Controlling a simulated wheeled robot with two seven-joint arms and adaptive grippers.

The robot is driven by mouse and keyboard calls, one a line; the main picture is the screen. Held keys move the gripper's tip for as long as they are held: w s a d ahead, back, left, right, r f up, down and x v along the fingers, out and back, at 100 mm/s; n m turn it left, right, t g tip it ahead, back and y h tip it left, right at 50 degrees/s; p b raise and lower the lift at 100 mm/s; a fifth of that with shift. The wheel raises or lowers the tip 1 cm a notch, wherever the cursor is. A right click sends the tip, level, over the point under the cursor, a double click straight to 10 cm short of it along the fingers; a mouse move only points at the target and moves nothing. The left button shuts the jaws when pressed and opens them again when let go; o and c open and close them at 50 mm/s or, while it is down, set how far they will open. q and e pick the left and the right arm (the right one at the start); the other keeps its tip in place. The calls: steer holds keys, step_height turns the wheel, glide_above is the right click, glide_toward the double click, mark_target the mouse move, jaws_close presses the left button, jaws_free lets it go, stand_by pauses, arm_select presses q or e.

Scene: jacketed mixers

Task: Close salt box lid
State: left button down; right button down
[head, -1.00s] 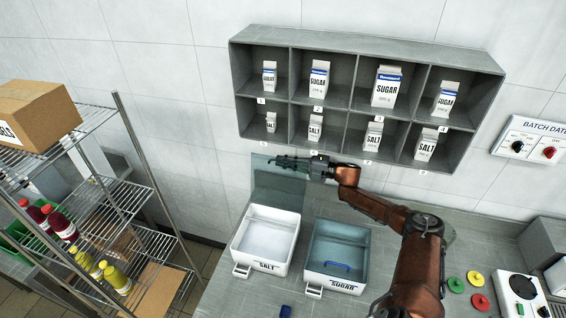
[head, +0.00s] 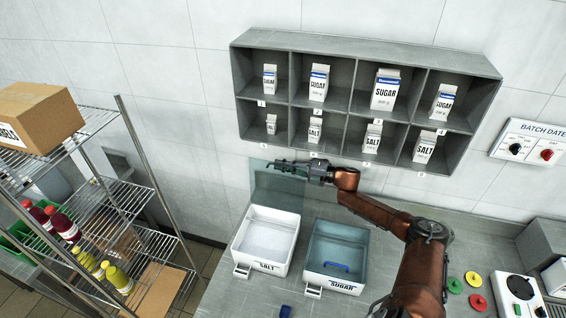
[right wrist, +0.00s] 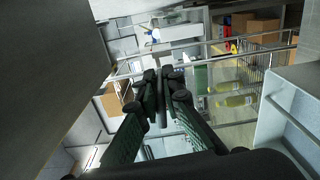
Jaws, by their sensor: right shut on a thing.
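The salt box (head: 265,267) is a white open bin labelled SALT on the counter. Its translucent lid (head: 275,194) stands upright at the back of the bin, so the box is open. My right gripper (head: 288,166) is at the lid's top edge, its fingers closed there and pointing left. In the right wrist view its fingertips (right wrist: 165,82) are close together; the lid between them is hard to make out. My left gripper is not in view.
The sugar box (head: 337,285) stands to the right with its blue-handled lid down. A wall shelf (head: 365,47) with salt and sugar cartons is just above my right gripper. A wire rack (head: 150,195) stands at left. Coloured discs (head: 473,279) lie at right.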

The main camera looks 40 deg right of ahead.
steer(key=s+a+n, duration=0.5)
steer(key=s+a, duration=0.1)
steer(key=a, duration=0.2)
steer(key=shift+s+n+p, duration=0.2)
steer(key=shift+n+p, duration=0.1)
steer(key=shift+p, duration=0.15)
steer(key=c, duration=2.1)
jaws_free()
steer(key=shift+d, duration=0.1)
steer(key=shift+r, duration=0.1)
steer(key=v, duration=1.2)
